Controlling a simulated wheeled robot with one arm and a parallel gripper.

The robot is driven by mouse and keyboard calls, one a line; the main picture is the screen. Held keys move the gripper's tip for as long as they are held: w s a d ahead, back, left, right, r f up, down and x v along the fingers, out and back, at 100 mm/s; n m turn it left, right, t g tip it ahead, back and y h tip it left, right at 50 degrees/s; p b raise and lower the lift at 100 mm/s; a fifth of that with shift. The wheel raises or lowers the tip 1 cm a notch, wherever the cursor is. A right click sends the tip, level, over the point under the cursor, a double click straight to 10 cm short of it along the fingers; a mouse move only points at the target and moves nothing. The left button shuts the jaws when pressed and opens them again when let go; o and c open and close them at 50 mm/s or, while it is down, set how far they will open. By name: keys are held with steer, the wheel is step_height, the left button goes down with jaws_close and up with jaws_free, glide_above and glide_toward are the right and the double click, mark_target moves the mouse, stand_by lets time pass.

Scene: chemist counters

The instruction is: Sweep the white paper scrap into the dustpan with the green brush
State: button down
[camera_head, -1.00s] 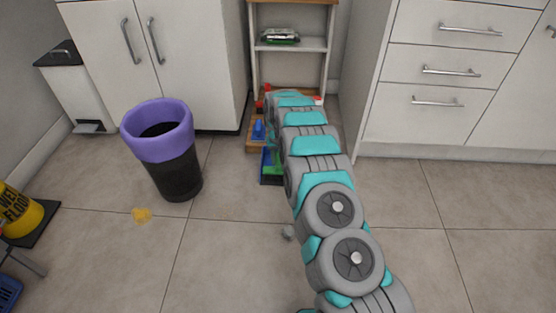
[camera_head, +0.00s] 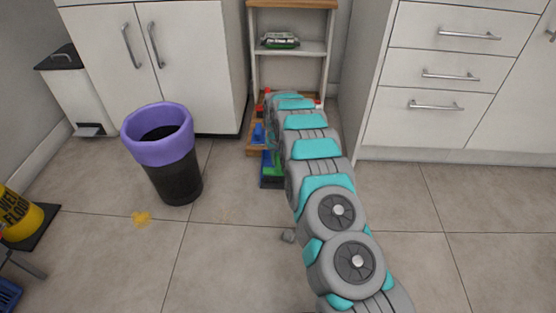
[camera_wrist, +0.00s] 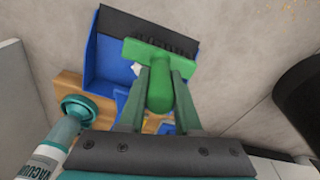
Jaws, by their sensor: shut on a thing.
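In the wrist view, my gripper (camera_wrist: 160,104) is shut on the handle of the green brush (camera_wrist: 160,50). The brush head with dark bristles lies over the blue dustpan (camera_wrist: 103,62), near its dark front lip. A small white bit, which looks like the paper scrap (camera_wrist: 136,68), shows inside the pan just left of the brush; the brush partly hides it. In the head view, the dustpan (camera_head: 266,181) and a bit of green show left of my arm, which hides my gripper.
A wooden board with coloured items lies behind the dustpan, below an open shelf (camera_head: 290,45). A purple-rimmed bin (camera_head: 160,150) stands to the left. Floor at right is clear.

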steer(key=shift+s+r, duration=0.35)
steer(key=shift+r, duration=0.2)
steer(key=shift+r+p, duration=1)
steer(key=shift+r, duration=3.05)
